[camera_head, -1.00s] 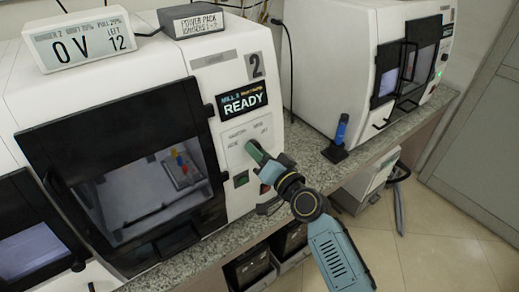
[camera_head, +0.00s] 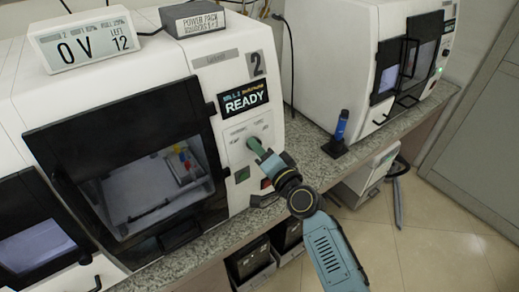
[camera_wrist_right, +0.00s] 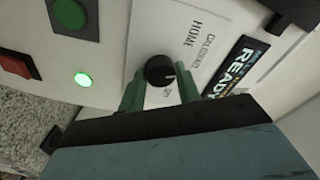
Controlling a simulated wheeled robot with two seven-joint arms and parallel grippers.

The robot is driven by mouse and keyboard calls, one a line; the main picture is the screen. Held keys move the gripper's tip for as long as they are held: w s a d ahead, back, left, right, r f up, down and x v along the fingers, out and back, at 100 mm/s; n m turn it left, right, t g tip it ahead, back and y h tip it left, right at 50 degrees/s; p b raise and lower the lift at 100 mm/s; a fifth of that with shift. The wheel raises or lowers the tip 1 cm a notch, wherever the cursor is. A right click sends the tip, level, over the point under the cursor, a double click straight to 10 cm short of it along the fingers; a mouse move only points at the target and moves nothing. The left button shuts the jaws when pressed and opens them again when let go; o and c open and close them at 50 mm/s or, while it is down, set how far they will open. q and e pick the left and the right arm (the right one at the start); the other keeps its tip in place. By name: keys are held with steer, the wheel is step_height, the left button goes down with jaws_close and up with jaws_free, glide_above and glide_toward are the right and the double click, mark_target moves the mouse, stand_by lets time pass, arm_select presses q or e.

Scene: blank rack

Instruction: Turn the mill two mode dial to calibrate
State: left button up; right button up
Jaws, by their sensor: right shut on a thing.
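The mill two mode dial (camera_wrist_right: 160,71) is a round black knob with a white mark on a pale panel (camera_wrist_right: 125,50). In the right wrist view its mark points right and slightly down. "HOME" and "CALIBRATE" are printed above and to the right of the knob; another small label below it is partly hidden. My right gripper (camera_wrist_right: 160,92) has its green fingers on both sides of the knob, shut on it. In the head view the right gripper (camera_head: 254,143) is at the panel below the "READY" display (camera_head: 243,97) and covers the dial. My left gripper is not in view.
A green button (camera_wrist_right: 70,14), a red switch (camera_wrist_right: 17,65) and a lit green lamp (camera_wrist_right: 81,79) lie near the dial. The dark mill door (camera_head: 125,165) is left of the panel. A blue tool in a black stand (camera_head: 337,140) is on the counter to the right.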

steer(key=o, duration=1)
steer(key=v, duration=1.3)
steer(key=shift+s+d, duration=0.1)
steer(key=shift+s, duration=0.1)
steer(key=shift+f, duration=0.15)
steer(key=s+d+f+n+g+h+b, duration=0.1)
steer(key=s+d+f+g+h+b, duration=0.2)
steer(key=f, duration=1)
steer(key=s+d+f+n+g+h+b, duration=0.15)
steer(key=s+f, duration=0.25)
steer(key=f, duration=0.9)
steer(key=s+d+f+n+g+h+b, duration=0.1)
steer(key=s+d+f+g, duration=0.2)
steer(key=f, duration=1)
steer(key=s+d+f+n+g+h+b, duration=0.1)
steer(key=s+d+f+g, duration=0.1)
steer(key=s+f, duration=0.5)
steer(key=s+d+f+n+g+h+b, duration=0.1)
steer(key=s+d+f, duration=0.4)
steer(key=s, duration=0.8)
steer(key=s+d+f+n+g+h+b, duration=0.2)
steer(key=s+d+f+g, duration=0.1)
steer(key=s+f, duration=0.6)
steer(key=shift+s+d+n+g+b, duration=0.25)
steer(key=shift+s+d+n+b, duration=0.1)
steer(key=shift+s+d, duration=0.3)
